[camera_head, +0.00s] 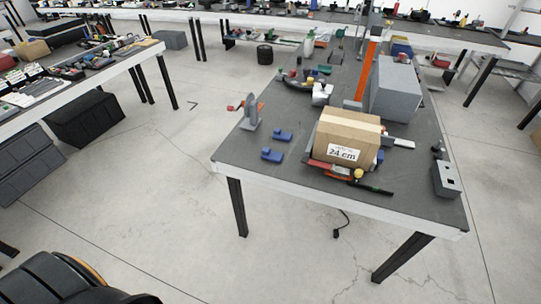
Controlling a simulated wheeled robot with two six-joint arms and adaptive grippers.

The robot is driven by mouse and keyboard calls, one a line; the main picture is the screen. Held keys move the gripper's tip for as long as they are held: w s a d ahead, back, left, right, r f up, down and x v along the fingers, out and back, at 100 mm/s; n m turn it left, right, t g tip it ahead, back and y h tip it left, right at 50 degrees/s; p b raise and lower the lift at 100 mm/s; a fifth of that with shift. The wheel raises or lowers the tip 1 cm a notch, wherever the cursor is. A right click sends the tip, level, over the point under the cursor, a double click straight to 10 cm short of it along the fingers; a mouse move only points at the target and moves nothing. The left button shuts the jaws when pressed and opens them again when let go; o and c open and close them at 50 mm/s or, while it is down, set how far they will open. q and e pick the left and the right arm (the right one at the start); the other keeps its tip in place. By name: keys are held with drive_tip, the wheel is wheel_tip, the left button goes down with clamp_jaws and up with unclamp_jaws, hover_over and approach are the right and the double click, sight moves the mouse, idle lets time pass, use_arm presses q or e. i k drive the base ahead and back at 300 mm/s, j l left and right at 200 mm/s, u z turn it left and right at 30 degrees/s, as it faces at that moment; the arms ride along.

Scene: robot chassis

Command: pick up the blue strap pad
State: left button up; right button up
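Two small blue pieces that look like strap pads lie on the dark grey tabletop (240,153), left of the cardboard box. One blue pad (283,135) is a little farther back, and the other blue pad (271,155) is nearer the table's front edge. They lie apart from each other, with bare tabletop around them. Neither of my grippers is in view, and nothing touches the pads.
A cardboard box (345,135) marked 24 cm stands right of the pads, with tools along its front. A grey upright piece (252,113) stands behind-left of the pads. A large grey box (396,88) and an orange post (366,72) stand farther back.

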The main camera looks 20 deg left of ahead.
sight(267, 154)
drive_tip(key=i+j+z, duration=0.1)
drive_tip(key=j, duration=0.4)
drive_tip(key=i+j+z, duration=0.1)
drive_tip(key=j, duration=0.4)
drive_tip(key=i+j+z, duration=0.15)
drive_tip(key=j, duration=0.4)
drive_tip(key=i+j+z, duration=0.1)
drive_tip(key=j, duration=0.4)
drive_tip(key=i, duration=0.05)
